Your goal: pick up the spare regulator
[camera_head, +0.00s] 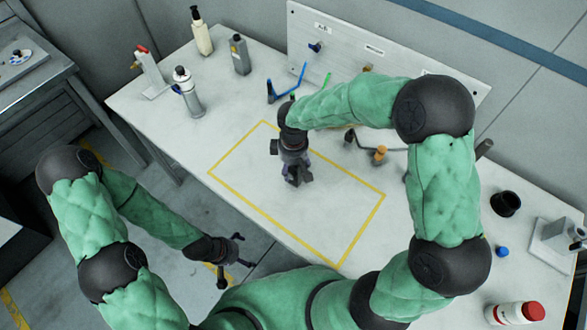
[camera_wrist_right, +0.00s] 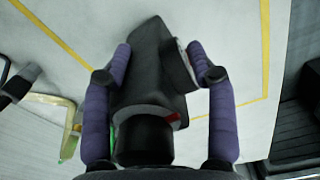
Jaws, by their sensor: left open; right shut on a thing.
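My right gripper (camera_head: 291,165) is above the yellow-outlined area of the table. In the right wrist view its purple fingers (camera_wrist_right: 160,60) are shut on a dark block with a round, pale-faced part on its side, which looks like the spare regulator (camera_wrist_right: 150,75). In the head view the regulator (camera_head: 297,178) is small and partly hidden by the gripper; I cannot tell whether it touches the table. My left gripper (camera_head: 231,262) is open and empty, low in front of the table's near edge.
Several bottles and cans, such as a grey can (camera_head: 240,55), stand at the back left. A panel (camera_head: 390,60) with hooks stands at the back. An orange-topped item (camera_head: 379,154), a black cup (camera_head: 505,203) and a red-capped bottle (camera_head: 514,313) are to the right.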

